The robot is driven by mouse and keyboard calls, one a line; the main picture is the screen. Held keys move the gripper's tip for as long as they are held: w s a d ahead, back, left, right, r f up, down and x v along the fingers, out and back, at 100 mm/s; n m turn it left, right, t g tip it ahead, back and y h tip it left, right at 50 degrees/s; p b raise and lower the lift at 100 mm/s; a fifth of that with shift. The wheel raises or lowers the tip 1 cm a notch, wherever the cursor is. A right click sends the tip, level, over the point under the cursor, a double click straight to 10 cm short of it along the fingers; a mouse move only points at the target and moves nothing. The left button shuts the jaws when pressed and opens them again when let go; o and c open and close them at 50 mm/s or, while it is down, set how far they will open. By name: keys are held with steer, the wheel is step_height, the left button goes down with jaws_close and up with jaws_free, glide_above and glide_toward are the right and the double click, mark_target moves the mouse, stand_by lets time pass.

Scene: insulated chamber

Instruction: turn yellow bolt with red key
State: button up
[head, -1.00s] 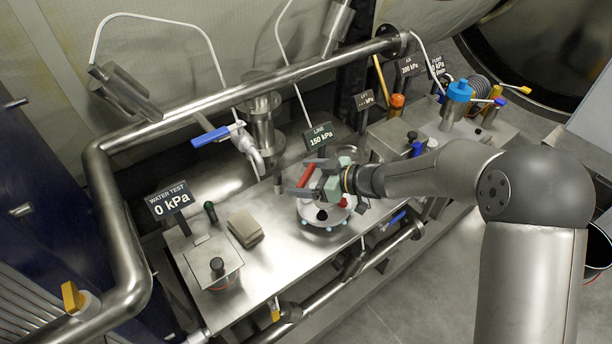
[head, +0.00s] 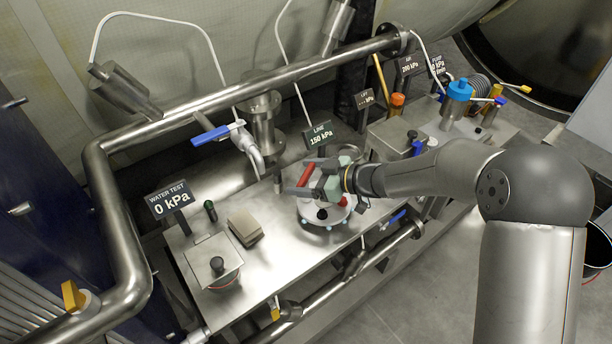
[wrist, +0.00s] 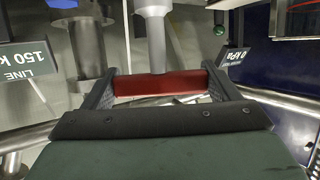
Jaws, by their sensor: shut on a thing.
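My gripper (head: 302,177) is shut on the red key (head: 306,174), above the round flanged cover (head: 311,219) on the steel bench. In the wrist view the key (wrist: 160,84) is a red bar lying across between my two dark fingers. A grey shaft rises behind the bar in that view; I cannot tell whether it belongs to the key. The cover has light blue bolts on its rim and a red and a black knob on top. I cannot make out the yellow bolt on it; my gripper and wrist hide part of the cover.
A steel pipe (head: 240,92) runs above and behind the bench. A blue-handled valve (head: 212,135) and the LINE 150 kPa sign (head: 319,135) stand near my gripper. A lidded box (head: 213,260) and a beige block (head: 246,229) are on the left of the bench.

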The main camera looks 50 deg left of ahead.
steer(key=o, duration=1.1)
steer(key=b+v, duration=0.1)
steer(key=v, duration=1.6)
steer(key=shift+w+d+r, duration=0.1)
steer(key=shift+w+d, duration=0.05)
steer(key=shift+w, duration=0.05)
steer(key=c, duration=1.6)
